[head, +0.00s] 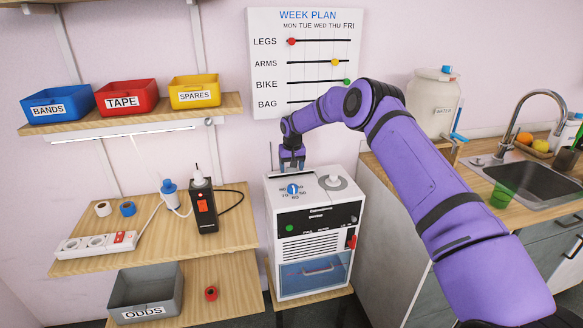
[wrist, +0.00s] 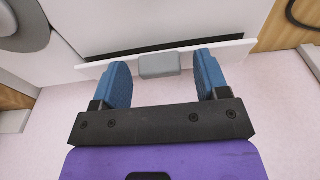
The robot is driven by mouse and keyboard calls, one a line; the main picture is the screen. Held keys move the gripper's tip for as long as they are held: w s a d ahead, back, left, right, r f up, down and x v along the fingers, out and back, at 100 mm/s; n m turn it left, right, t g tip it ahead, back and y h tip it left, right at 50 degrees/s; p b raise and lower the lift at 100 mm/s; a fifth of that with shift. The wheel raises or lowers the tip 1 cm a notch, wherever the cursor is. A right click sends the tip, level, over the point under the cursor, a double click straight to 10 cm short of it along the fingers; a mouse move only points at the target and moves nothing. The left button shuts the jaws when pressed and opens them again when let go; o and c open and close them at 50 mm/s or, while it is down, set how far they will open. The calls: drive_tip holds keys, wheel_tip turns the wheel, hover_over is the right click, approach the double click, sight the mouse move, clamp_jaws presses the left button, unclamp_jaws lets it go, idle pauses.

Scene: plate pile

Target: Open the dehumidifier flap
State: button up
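The dehumidifier (head: 315,225) is a white box on a low wooden stand, with a blue dial (head: 293,189) and a round knob (head: 333,181) on top. My gripper (head: 291,163) points down at the back left of its top. In the wrist view my gripper (wrist: 163,62) is open, its two blue fingers apart. Between them is a grey tab (wrist: 159,65) on a thin white flap (wrist: 232,54); gaps show on both sides of the tab. A dark slot runs along the flap. How far the flap stands open I cannot tell.
A red switch (head: 351,242) and blue-tinted tank (head: 315,271) are on the dehumidifier's front. Left are wooden shelves with bins, a power strip (head: 97,243) and a black device (head: 203,206). Right is a counter with a sink (head: 540,180) and water container (head: 432,104).

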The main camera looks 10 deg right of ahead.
drive_tip(key=shift+r, duration=0.1)
wheel_tip(320, 180, up, 7)
drive_tip(key=shift+s, duration=0.45)
drive_tip(key=shift+r, duration=0.1)
